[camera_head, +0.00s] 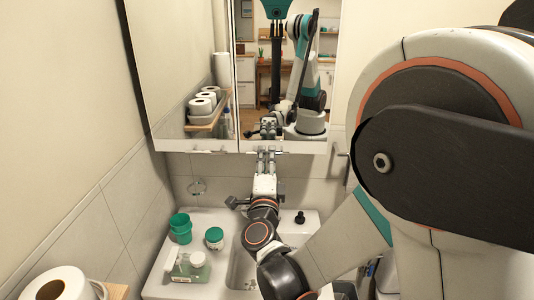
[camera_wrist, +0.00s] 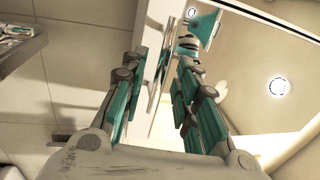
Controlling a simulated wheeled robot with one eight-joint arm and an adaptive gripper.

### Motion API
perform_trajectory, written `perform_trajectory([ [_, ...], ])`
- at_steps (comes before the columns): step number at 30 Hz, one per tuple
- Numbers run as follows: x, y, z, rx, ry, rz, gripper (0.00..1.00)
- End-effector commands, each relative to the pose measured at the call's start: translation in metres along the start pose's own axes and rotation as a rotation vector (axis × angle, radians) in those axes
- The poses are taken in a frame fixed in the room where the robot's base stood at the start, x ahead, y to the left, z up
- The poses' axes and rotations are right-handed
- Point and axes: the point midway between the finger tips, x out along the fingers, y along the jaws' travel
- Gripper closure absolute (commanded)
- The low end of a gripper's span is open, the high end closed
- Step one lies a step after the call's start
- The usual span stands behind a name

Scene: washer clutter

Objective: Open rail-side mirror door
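A mirror cabinet hangs on the wall with a left mirror door (camera_head: 180,65) and a right mirror door (camera_head: 312,100); both look shut. The right door's mirrored face also fills the right of the wrist view (camera_wrist: 262,60). My gripper (camera_head: 266,151) is at the lower edge of the right door, near its left end. In the wrist view my gripper (camera_wrist: 168,65) has its fingers apart, with a thin metallic handle (camera_wrist: 156,88) showing between them. Whether either finger touches the handle is unclear. I cannot tell which door is the rail-side one.
A toilet roll (camera_head: 60,285) stands at the lower left. My arm covers the right side.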

Motion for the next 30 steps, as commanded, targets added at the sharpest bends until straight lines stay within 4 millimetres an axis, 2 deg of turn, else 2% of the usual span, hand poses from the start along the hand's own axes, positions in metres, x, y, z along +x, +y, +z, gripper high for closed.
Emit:
perform_trajectory([
  [6, 0.024, 0.000, 0.000, 0.000, 0.001, 0.000, 0.72],
  [17, 0.029, 0.000, 0.000, 0.000, 0.000, 0.000, 0.72],
  [18, 0.029, 0.000, 0.000, 0.000, 0.000, 0.000, 0.76],
  [21, 0.029, 0.000, 0.000, 0.000, 0.000, 0.000, 0.99],
  [30, 0.029, 0.000, -0.001, 0.000, -0.001, 0.000, 1.00],
])
